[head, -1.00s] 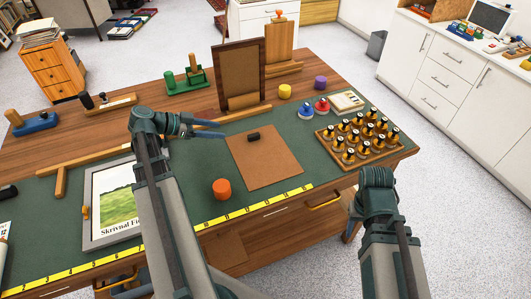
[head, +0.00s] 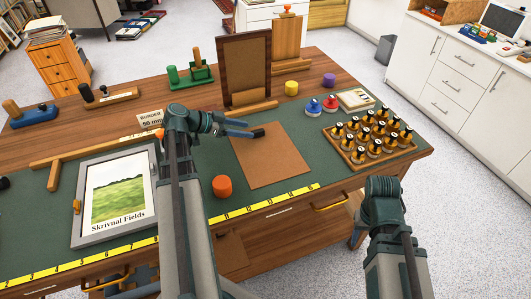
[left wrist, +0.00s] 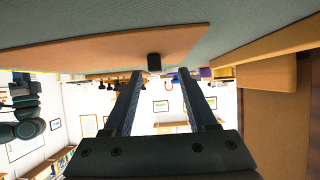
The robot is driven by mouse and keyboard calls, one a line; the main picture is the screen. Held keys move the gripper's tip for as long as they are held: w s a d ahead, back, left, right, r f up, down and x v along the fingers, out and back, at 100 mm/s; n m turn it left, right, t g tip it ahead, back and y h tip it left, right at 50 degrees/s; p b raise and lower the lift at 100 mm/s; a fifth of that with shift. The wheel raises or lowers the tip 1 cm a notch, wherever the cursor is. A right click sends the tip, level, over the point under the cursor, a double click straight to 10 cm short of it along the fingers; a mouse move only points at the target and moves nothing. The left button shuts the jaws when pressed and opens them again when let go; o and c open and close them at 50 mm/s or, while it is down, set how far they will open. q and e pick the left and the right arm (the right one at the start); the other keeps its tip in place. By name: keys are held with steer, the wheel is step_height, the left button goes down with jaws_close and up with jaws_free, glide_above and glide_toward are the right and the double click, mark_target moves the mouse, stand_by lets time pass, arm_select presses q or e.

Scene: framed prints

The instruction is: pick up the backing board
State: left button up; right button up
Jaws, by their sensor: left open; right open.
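The backing board (head: 268,165) is a flat brown sheet lying on the green mat, with a small black knob (head: 259,133) near its far edge. My left gripper (head: 248,132) is open, its fingers reaching in from the left to the knob. In the left wrist view, the board (left wrist: 110,50) shows along the top with the knob (left wrist: 154,62) just beyond and between the open fingertips (left wrist: 161,74). Whether they touch it I cannot tell. My right gripper (head: 384,190) is at the lower right, away from the board; its fingers are hidden.
A framed print (head: 117,197) lies left of my left arm. An upright brown frame (head: 244,70) stands behind the board. A tray of several small bottles (head: 368,163) is to its right.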

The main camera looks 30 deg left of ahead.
mark_target(257, 131)
arm_select(q)
steer(key=shift+w+d+f, duration=0.25)
steer(key=shift+w+d, duration=0.05)
steer(key=shift+d, duration=0.2)
steer(key=b+x, duration=0.1)
steer(key=x, duration=0.1)
steer(key=b+x, duration=0.1)
steer(key=x, duration=0.1)
steer(key=shift+d+r, duration=0.15)
steer(key=shift+d, duration=0.15)
steer(key=shift+r, duration=0.1)
jaws_close()
